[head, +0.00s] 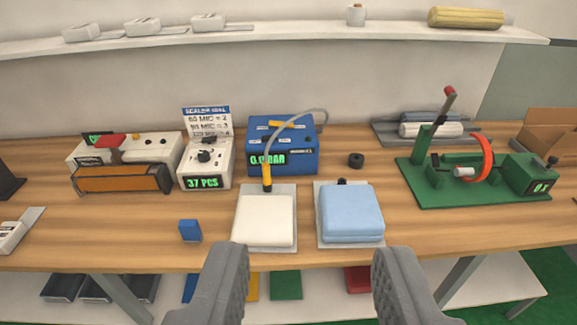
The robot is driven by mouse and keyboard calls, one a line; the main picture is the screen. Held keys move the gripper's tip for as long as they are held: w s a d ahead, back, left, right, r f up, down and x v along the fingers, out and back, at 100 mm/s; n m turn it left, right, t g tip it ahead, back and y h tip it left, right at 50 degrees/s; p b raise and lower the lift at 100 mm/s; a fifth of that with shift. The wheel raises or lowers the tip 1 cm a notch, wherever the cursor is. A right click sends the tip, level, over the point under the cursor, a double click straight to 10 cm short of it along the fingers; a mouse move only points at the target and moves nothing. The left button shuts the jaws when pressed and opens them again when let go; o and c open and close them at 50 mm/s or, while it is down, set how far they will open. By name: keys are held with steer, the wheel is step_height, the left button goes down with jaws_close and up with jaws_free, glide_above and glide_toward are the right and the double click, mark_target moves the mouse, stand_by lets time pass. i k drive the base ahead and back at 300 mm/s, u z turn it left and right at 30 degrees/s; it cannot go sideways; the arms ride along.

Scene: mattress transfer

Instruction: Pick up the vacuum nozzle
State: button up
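The vacuum nozzle (267,178) looks like a yellow piece with a dark tip at the end of a grey hose (300,118). The hose runs to the blue vacuum unit (283,144), whose green display reads about 0.0 BAR. The nozzle stands upright at the back edge of a white mattress (265,220) on a grey plate. I cannot tell whether its tip touches the mattress. A light blue mattress (350,213) lies on a plate to its right. My gripper (310,270) is open and empty, in front of the table edge, nearer to me than the nozzle.
A white counter box (206,163) reads 37 PCS, with an orange-barred sealer (122,178) to its left. A small blue block (190,230) lies in front. A black ring (356,160) lies behind the blue mattress. A green machine (470,183) stands right. A shelf (300,34) spans the back.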

mark_target(267, 180)
steer(key=z, duration=0.15)
steer(key=i, duration=1.25)
steer(key=u, duration=0.75)
steer(key=i, duration=0.8)
steer(key=u, duration=0.55)
steer(key=k, duration=0.85)
steer(key=u, duration=0.2)
steer(key=i, duration=0.85)
steer(key=z, duration=0.15)
